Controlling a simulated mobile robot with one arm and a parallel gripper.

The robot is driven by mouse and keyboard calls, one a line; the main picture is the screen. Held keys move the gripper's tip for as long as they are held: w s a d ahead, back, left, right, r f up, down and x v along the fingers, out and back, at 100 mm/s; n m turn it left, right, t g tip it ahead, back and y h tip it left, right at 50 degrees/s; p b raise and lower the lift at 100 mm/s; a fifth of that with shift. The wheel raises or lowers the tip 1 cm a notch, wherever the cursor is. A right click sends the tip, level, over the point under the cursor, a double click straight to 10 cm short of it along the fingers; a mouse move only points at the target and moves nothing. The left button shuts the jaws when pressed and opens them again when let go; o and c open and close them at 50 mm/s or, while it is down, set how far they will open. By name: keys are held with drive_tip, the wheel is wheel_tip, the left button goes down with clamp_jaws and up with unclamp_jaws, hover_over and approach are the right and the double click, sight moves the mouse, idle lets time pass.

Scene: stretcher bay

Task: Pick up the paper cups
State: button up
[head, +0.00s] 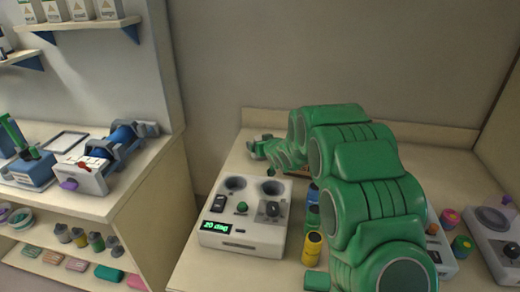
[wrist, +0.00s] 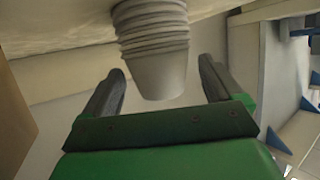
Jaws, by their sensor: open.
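A nested stack of grey-white paper cups (wrist: 157,68) shows at the top centre of the wrist view. My gripper (wrist: 162,80) has its two dark fingers apart, one to each side of the stack in that picture. I cannot tell how deep the cups sit between the fingers, and no contact is clear. In the head view my gripper (head: 262,148) is at the far end of my green arm, near the back left of the bench. The cups cannot be made out in the head view.
A white device with a green display (head: 240,222) stands on the bench (head: 195,262) in front of my gripper. A yellow canister (head: 312,249) stands beside my arm. Another device (head: 495,225) is at right. A side counter (head: 60,190) with equipment is at left.

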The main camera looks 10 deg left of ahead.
drive_tip(key=shift+x, duration=0.85)
drive_tip(key=c, duration=1.1)
drive_tip(key=shift+o, duration=0.2)
